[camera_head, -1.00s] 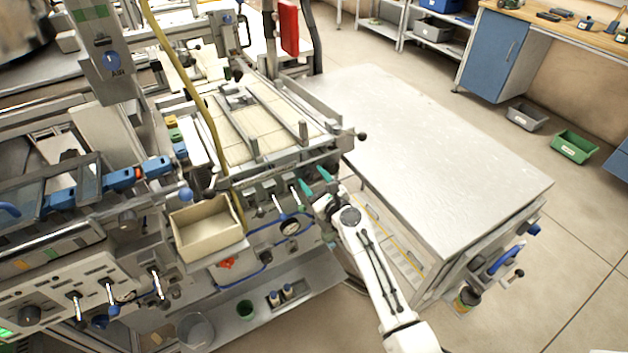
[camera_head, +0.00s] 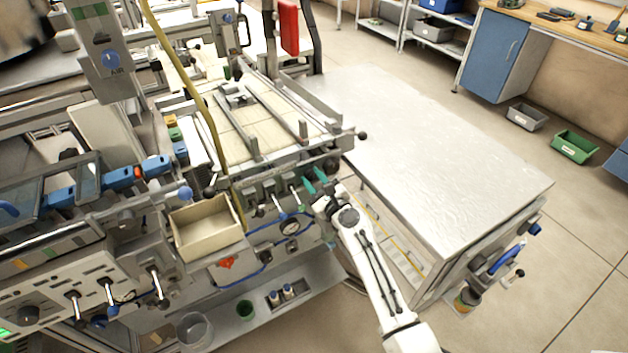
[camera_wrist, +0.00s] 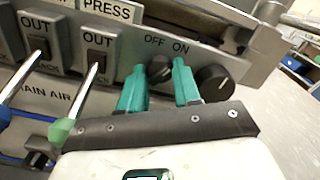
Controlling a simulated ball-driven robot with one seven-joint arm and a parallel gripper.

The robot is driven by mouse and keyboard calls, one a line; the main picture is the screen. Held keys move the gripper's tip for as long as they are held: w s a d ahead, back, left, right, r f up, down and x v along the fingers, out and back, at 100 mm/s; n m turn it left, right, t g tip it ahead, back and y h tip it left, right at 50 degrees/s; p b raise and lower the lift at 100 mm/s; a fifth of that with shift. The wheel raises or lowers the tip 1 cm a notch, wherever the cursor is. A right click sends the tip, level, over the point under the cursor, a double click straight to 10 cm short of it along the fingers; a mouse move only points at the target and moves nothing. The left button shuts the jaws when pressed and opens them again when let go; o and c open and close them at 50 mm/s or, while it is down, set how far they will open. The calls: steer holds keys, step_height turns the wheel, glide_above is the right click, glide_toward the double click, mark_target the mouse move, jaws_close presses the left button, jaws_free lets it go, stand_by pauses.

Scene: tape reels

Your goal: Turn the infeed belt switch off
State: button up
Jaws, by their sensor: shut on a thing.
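In the wrist view a small black rotary switch (camera_wrist: 159,68) sits on the grey panel under the words OFF and ON. Its name label is not visible, and I cannot tell which way its pointer faces. My gripper (camera_wrist: 159,78) has its two teal fingers on either side of this knob, shut on it. In the head view my gripper (camera_head: 315,180) is at the right end of the machine's front panel, and the fingers and arm hide the switch there.
A larger black knob (camera_wrist: 213,83) is close to the right finger. Levers marked OUT (camera_wrist: 91,80) stand to the left. A cream bin (camera_head: 204,229) hangs on the machine's front.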

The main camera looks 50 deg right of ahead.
steer(key=n+b, duration=0.2)
steer(key=n, duration=0.5)
steer(key=shift+f, duration=0.15)
steer(key=n+b, duration=0.2)
steer(key=n, duration=0.3)
steer(key=shift+n, duration=0.3)
stand_by(0.3)
steer(key=o, duration=1.1)
steer(key=shift+c, duration=0.2)
steer(key=p+v, duration=0.1)
steer(key=v, duration=0.9)
steer(key=shift+s, duration=0.4)
steer(key=shift+a, duration=0.1)
